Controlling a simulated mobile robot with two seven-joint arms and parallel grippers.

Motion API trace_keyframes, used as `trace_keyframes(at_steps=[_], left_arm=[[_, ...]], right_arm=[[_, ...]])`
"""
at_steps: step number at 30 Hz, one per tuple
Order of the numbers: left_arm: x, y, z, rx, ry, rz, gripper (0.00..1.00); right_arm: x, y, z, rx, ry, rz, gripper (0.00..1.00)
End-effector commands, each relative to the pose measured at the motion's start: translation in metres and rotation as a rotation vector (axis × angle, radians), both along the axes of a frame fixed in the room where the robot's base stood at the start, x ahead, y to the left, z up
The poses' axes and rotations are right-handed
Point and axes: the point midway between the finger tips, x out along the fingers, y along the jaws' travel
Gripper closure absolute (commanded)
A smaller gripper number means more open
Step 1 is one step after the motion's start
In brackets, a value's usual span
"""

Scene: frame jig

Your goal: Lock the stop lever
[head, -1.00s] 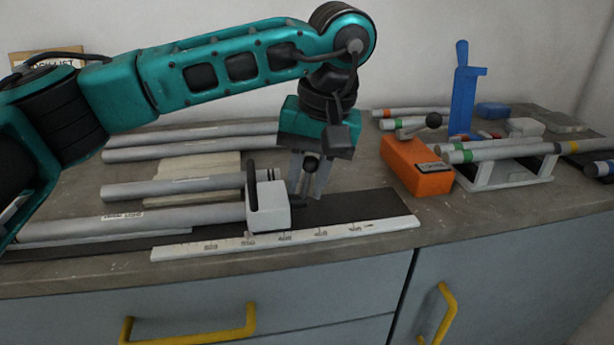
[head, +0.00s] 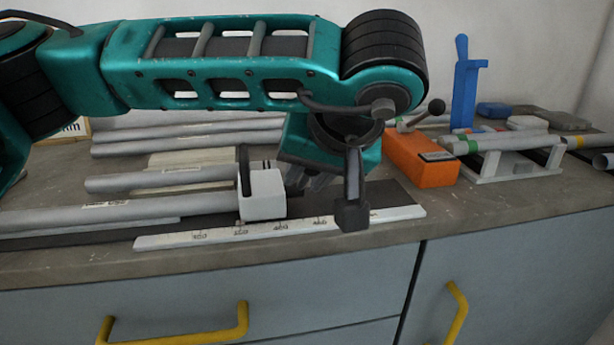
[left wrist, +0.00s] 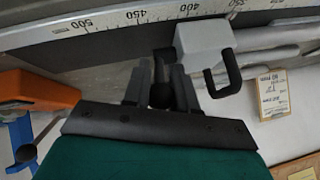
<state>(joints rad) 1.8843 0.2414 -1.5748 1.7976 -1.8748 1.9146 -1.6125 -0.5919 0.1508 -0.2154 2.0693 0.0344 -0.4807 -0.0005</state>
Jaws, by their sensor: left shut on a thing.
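The white stop block (head: 263,200) sits on the dark rail behind the white ruler (head: 190,240), with a black loop handle (head: 244,172) on its left side. In the left wrist view the block (left wrist: 203,45) stands close beside my fingers. My left gripper (left wrist: 160,88) is shut on the black-knobbed stop lever (left wrist: 160,95), whose knob lies between the two fingers. In the head view the left gripper (head: 308,178) is tilted, just right of the block. My wrist hides most of the fingers and the lever there. My right gripper is in neither view.
An orange block (head: 420,160) with its own black-knobbed lever stands to the right. Beyond it are a white rack (head: 515,170) with tubes and a blue upright tool (head: 465,90). Grey tubes (head: 120,218) lie at the left. Yellow drawer handles (head: 180,338) project below the counter edge.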

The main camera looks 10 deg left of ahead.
Motion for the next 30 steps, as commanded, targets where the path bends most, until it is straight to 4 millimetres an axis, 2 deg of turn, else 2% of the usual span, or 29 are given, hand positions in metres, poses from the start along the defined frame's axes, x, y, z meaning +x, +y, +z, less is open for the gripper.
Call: trace_keyframes(at_steps=[1, 17, 18, 21, 30], left_arm=[[-0.0066, -0.0041, -0.0128, 0.001, 0.028, -0.015, 1.00], [-0.0070, -0.0045, -0.0132, 0.004, 0.023, -0.016, 1.00], [-0.0070, -0.0045, -0.0132, 0.004, 0.023, -0.016, 0.73], [-0.0070, -0.0042, -0.0130, 0.005, 0.023, -0.015, 0.63], [-0.0068, -0.0029, -0.0127, 0.007, 0.023, -0.011, 0.63]], right_arm=[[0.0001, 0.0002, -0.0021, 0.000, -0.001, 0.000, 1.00], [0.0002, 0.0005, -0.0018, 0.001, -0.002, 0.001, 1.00], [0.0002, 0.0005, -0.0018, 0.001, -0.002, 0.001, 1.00], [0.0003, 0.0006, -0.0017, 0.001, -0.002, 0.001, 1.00], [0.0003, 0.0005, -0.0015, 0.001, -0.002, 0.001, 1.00]])
